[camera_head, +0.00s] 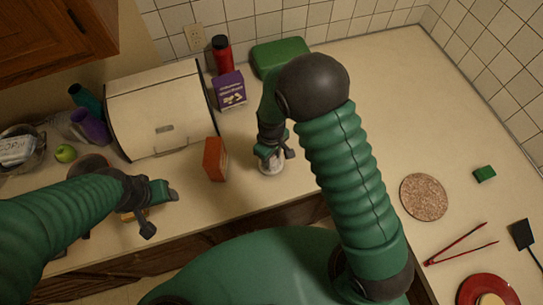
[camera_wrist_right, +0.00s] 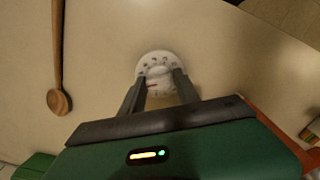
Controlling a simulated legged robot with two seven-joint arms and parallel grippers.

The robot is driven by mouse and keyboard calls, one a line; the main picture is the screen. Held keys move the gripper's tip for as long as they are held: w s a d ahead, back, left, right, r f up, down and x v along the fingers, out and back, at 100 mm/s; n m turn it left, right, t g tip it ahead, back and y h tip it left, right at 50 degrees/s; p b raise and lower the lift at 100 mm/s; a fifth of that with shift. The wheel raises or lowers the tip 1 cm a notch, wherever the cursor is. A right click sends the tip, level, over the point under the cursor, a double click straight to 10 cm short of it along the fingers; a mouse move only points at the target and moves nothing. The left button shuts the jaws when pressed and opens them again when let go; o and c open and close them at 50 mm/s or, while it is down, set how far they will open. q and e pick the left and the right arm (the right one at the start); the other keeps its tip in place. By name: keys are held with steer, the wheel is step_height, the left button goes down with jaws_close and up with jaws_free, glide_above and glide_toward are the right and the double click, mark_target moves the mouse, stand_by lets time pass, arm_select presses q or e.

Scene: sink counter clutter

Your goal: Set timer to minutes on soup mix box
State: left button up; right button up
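The timer (camera_head: 271,166) is white and round and sits on the counter below my right gripper (camera_head: 274,155). The right wrist view shows its dial (camera_wrist_right: 152,60) with dark marks, a red mark and a raised centre knob. My right gripper's two fingers (camera_wrist_right: 160,82) are apart, over the dial with the knob between them; I cannot tell whether they touch it. An orange box (camera_head: 214,160) stands left of the timer, and a purple box (camera_head: 230,92) stands farther back. Their print is too small to read, so I cannot tell which is soup mix. My left gripper (camera_head: 162,208) is open over the front counter edge.
A bread box (camera_head: 160,107), red bottle (camera_head: 222,55) and green container (camera_head: 277,55) stand at the back. A wooden spoon (camera_wrist_right: 57,60) lies near the timer. The back right counter is clear.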

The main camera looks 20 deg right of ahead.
steer(key=shift+a+r, duration=0.1)
steer(key=shift+a, duration=0.35)
jaws_close()
steer(key=shift+a+m, duration=0.15)
steer(key=shift+m, duration=0.15)
arm_select(q)
steer(key=shift+a, duration=0.15)
arm_select(e)
steer(key=shift+d, duration=0.45)
arm_select(q)
steer(key=shift+a, duration=0.35)
arm_select(e)
steer(key=shift+a, duration=0.3)
arm_select(q)
steer(key=shift+d, duration=0.15)
arm_select(e)
steer(key=shift+d, duration=0.15)
steer(key=o, duration=0.7)
jaws_free()
steer(key=shift+r, duration=0.1)
